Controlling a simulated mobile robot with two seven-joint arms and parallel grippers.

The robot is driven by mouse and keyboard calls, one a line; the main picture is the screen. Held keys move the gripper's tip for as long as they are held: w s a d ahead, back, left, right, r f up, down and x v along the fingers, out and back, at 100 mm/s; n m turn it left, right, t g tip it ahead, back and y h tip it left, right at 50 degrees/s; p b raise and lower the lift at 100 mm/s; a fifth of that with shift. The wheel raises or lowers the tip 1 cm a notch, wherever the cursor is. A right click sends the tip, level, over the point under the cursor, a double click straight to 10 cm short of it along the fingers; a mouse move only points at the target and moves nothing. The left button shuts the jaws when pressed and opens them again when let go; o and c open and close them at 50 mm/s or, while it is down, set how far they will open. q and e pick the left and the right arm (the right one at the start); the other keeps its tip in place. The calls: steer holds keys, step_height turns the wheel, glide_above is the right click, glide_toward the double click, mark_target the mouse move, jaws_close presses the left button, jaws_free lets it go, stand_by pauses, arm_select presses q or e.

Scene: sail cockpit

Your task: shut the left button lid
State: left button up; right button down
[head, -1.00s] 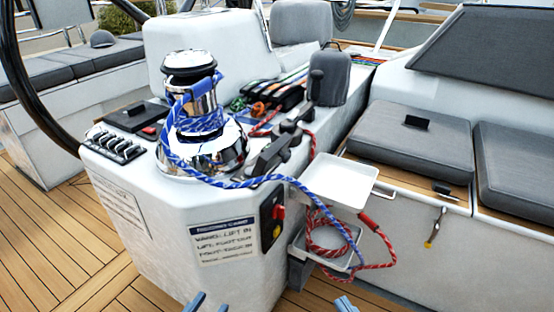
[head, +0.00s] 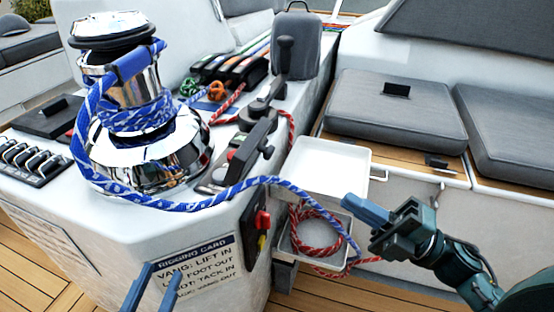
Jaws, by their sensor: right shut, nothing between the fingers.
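I cannot tell for certain which part is the left button lid. A raised black flap (head: 257,140) stands beside a red button (head: 231,155) on the console, right of the chrome winch (head: 147,155). A flat black cover (head: 47,116) lies left of the winch, with a red part partly hidden behind the blue rope. My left gripper (head: 161,270) is at the bottom, in front of the console face, its two blue fingers apart with nothing visible between them. My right gripper (head: 352,203) is shut and empty, in front of the white tray, right of the console.
The blue rope (head: 230,194) wraps the winch and hangs across the console's right edge. The white tray (head: 328,168) and a lower bin with red rope (head: 313,232) stick out there. Switches (head: 30,160) sit at the left. Grey cushions (head: 395,112) lie at the right.

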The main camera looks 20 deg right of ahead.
steer(key=x, duration=1.3)
steer(key=shift+s, duration=0.15)
steer(key=shift+r, duration=0.2)
